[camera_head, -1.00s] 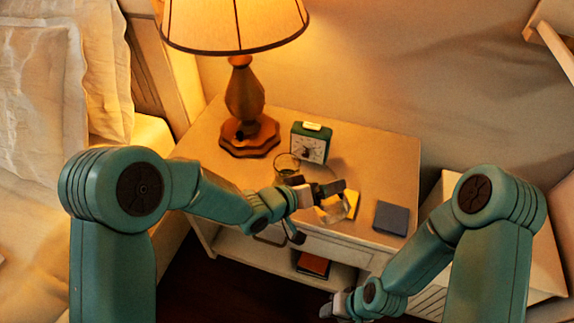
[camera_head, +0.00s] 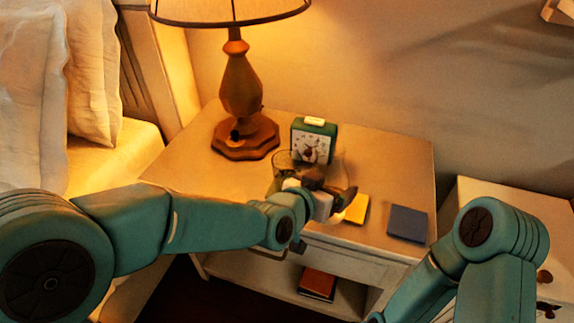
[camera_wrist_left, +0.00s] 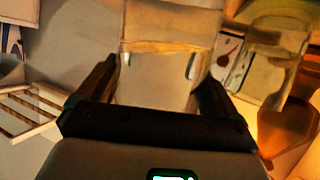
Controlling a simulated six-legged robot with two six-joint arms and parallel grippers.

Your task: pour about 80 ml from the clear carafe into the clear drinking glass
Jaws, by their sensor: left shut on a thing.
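The clear carafe (camera_wrist_left: 166,80) fills the space between my left fingers in the left wrist view, with a pale line across it that may be the liquid level. My left gripper (camera_head: 335,203) is shut on it over the nightstand's front half; in the head view the gripper hides most of the carafe. The clear drinking glass (camera_head: 283,160) stands just behind and left of this gripper, partly covered by it. It also shows at the upper right of the left wrist view (camera_wrist_left: 280,45). I cannot tell whether carafe and glass touch. My right gripper is below the head view's edge.
The nightstand (camera_head: 405,165) holds a lamp (camera_head: 241,90) at the back left, a green clock (camera_head: 314,142) close behind the glass, a yellow pad (camera_head: 357,208) and a dark blue book (camera_head: 407,223) at the right. The back right of the top is clear.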

